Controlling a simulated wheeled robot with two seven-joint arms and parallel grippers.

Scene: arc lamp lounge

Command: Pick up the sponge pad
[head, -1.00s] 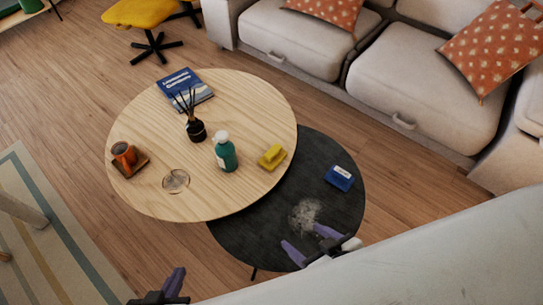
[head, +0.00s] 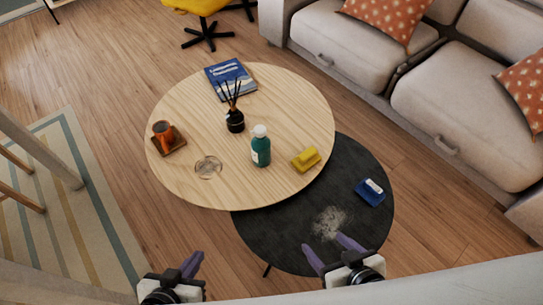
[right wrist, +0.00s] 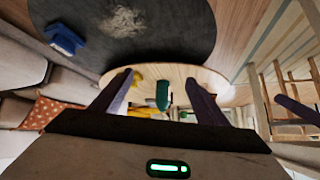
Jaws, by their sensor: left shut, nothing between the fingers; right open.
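A yellow block (head: 306,159), which looks like the sponge pad, lies near the right edge of the round wooden table (head: 215,185). It also shows partly behind a finger in the right wrist view (right wrist: 136,83). My right gripper (head: 328,248) is open and empty, over the front part of the lower dark table (head: 270,235), nearer to me than the yellow block. Its fingers are spread in the right wrist view (right wrist: 158,78). My left gripper (head: 194,262) is shut and empty, over the floor left of the dark table.
A green bottle (head: 261,150) stands just left of the yellow block. A blue item with a white top (head: 370,192) and a pale powdery patch (head: 329,222) are on the dark table. A reed diffuser (head: 235,122), orange cup (head: 163,131), glass (head: 208,166) and book (head: 230,80) are on the wooden table.

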